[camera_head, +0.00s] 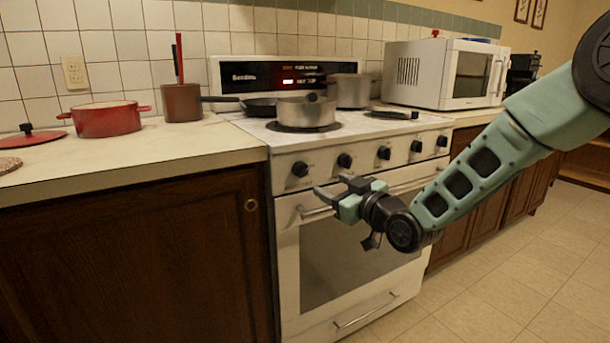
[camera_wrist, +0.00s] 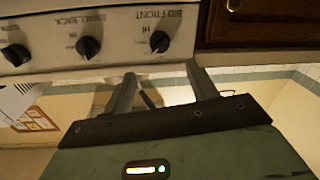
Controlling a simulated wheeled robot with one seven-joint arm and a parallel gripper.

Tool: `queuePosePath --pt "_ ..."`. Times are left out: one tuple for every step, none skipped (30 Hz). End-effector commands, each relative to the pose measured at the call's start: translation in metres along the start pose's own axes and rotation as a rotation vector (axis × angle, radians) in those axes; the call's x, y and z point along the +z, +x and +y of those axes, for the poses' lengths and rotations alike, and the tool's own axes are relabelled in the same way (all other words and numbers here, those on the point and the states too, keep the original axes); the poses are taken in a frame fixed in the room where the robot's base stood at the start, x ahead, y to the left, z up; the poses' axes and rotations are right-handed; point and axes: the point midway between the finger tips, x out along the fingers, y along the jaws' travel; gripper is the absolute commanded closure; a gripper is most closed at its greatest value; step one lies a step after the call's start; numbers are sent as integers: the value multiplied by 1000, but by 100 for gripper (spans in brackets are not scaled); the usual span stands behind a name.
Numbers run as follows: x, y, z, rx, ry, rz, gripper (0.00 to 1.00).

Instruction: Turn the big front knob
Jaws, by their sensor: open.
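The big front knob (camera_head: 300,169) is the leftmost black knob on the white stove's front panel in the head view. In the wrist view, which is upside down, the knob (camera_wrist: 159,41) is the rightmost one, beside the label "BIG FRONT". My gripper (camera_head: 331,187) is in front of the stove, a little below and right of that knob in the head view. Its two fingers are apart with nothing between them. In the wrist view the gripper's fingers (camera_wrist: 161,76) point toward the panel, and the knob lies just beyond the gap, apart from them.
Several other knobs (camera_head: 384,153) line the panel to the right. The oven door handle (camera_head: 318,211) runs below, close to my gripper. A pot (camera_head: 306,112) and a black pan (camera_head: 259,107) stand on the stovetop. A wooden cabinet (camera_head: 150,260) adjoins at left.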

Motion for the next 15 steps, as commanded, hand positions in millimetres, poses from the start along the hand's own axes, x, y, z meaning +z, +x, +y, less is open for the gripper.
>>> queuePosePath --pt "1 11 -1 -2 1 1 42" --pt "1 18 -1 -1 1 2 42" --pt "1 26 -1 0 1 1 42" --pt "1 32 -1 0 1 2 42" --pt "1 39 -1 0 1 1 42" --pt "1 47 -1 0 2 2 42" --pt "2 53 -1 0 2 1 42" --pt "1 59 -1 0 2 2 42" --pt "1 67 -1 0 2 1 42" --pt "1 72 -1 0 3 1 42" --pt "1 78 -1 0 2 1 42" --pt "1 84 -1 0 3 1 42" --pt "1 88 -1 0 3 1 42" --pt "1 92 -1 0 3 0 42" --pt "0 97 -1 0 2 1 42"
